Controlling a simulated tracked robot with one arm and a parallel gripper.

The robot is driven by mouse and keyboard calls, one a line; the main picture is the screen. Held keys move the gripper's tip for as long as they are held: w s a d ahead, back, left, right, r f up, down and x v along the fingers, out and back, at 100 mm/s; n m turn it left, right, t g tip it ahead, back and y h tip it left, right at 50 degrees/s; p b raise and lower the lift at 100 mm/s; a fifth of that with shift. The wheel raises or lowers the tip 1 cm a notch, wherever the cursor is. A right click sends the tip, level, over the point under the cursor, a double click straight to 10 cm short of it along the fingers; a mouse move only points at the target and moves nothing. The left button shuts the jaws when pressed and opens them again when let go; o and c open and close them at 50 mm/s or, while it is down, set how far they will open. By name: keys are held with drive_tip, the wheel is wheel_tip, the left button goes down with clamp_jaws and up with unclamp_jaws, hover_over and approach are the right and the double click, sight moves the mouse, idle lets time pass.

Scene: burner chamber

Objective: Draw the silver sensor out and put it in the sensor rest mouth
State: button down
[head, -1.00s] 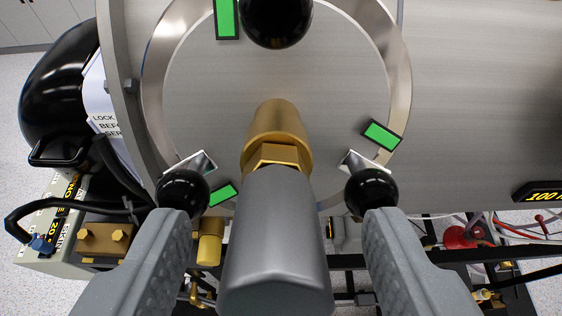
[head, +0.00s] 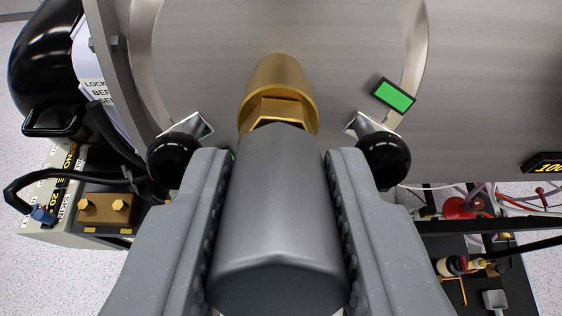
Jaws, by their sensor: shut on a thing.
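The silver sensor (head: 277,215) is a thick grey cylinder with flat facets near its far end. It points into a brass fitting (head: 278,95) on the face of the steel chamber (head: 220,60). My gripper (head: 277,175) has one finger on each side of the sensor, and its ribbed pads press against it. The sensor's far end meets the brass fitting, and any part inside is hidden. I cannot make out the sensor rest mouth in this view.
Two black ball knobs (head: 174,160) (head: 383,161) stand just outside my fingers, close to them. A grey box with brass blocks (head: 105,212) and black cables is at lower left. A dark shelf with small tools (head: 480,275) is at lower right.

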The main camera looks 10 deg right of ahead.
drive_tip(key=shift+s+a+r+b, duration=0.1)
drive_tip(key=shift+s+r+b, duration=0.15)
drive_tip(key=shift+s+b, duration=0.2)
idle(0.3)
drive_tip(key=c, duration=1.7)
unclamp_jaws()
clamp_jaws()
drive_tip(key=shift+s, duration=0.1)
drive_tip(key=shift+b+v, duration=1.35)
drive_tip(key=shift+v, duration=1.25)
drive_tip(key=shift+a, duration=0.1)
